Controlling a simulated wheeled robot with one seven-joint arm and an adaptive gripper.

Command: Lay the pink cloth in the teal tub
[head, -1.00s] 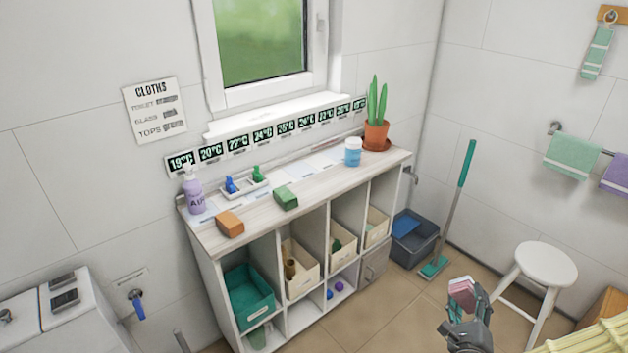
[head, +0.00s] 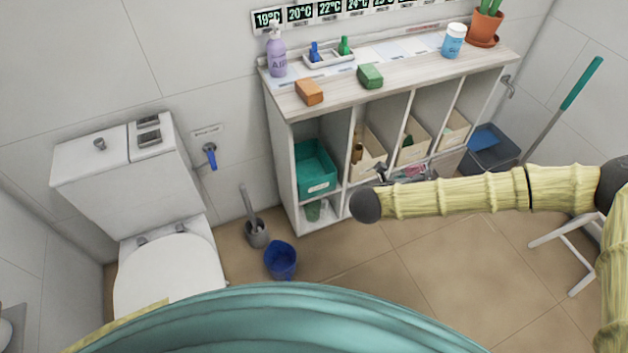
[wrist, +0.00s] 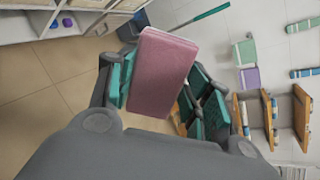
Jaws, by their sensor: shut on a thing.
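The pink cloth (wrist: 163,65) is a folded, block-shaped piece, held between the teal pads of my gripper (wrist: 162,88) in the wrist view. In the head view my gripper (head: 398,172) is in front of the middle cubbies, mostly hidden behind my own arm, with only a bit of pink showing. The teal tub (head: 318,183) sits in the upper left cubby of the shelf unit. Its open top faces up under the counter, and its inside looks empty from here. My gripper is to the right of the tub, apart from it.
Cream bins (head: 371,168) fill the neighbouring cubbies. An orange block (head: 309,92) and a green block (head: 370,76) lie on the counter (head: 420,68). A blue bucket (head: 281,260) and a toilet brush (head: 256,230) stand on the floor at left.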

